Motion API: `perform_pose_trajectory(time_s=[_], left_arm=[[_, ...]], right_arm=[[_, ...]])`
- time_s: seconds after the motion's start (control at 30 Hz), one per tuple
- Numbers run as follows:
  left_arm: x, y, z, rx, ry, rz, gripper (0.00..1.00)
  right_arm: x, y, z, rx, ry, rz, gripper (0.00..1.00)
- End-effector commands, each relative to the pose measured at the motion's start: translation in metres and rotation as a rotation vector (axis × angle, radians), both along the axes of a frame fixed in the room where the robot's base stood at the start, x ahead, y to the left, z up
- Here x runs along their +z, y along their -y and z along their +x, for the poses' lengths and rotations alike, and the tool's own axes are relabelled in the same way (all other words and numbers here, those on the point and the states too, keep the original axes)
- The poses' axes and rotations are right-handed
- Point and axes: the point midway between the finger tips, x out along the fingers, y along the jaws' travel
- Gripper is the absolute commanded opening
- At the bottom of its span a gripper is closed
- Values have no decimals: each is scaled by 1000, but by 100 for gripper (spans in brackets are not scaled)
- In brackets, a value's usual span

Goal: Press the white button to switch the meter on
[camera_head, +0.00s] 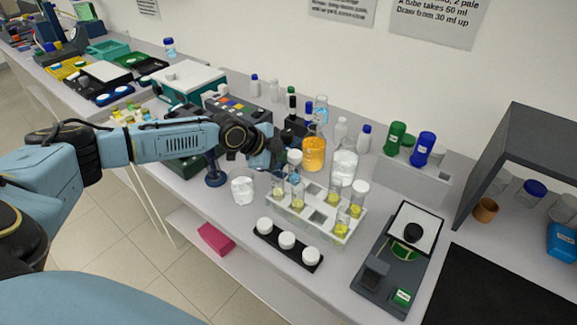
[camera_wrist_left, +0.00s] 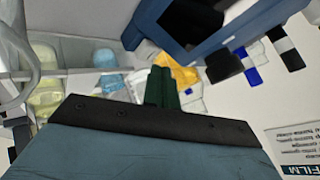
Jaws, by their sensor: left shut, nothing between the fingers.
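A dark device with coloured keys (camera_head: 238,108) stands behind my left wrist in the head view. It may be the meter, and my arm hides its lower part. I cannot pick out a white button on it. In the left wrist view a dark blue box with a dark panel (camera_wrist_left: 190,25) is at the top; I cannot tell whether it is the same device. My left gripper (camera_head: 279,160) is above the bench beside the tube rack, with its fingers shut and empty; they also show in the left wrist view (camera_wrist_left: 161,88). My right gripper is not in view.
A white tube rack (camera_head: 300,222) with several yellow-filled tubes stands close to my left gripper. A black strip with white caps (camera_head: 264,236) and a scale (camera_head: 380,280) lie in front.

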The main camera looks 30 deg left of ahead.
Motion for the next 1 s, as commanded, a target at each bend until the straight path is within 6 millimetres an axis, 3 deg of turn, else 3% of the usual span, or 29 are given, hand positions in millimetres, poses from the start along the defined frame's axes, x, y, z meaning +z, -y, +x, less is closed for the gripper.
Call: perform_pose_trajectory(time_s=[1.0], left_arm=[[-10,0,0,0,0,0,0]], right_arm=[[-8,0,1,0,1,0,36]])
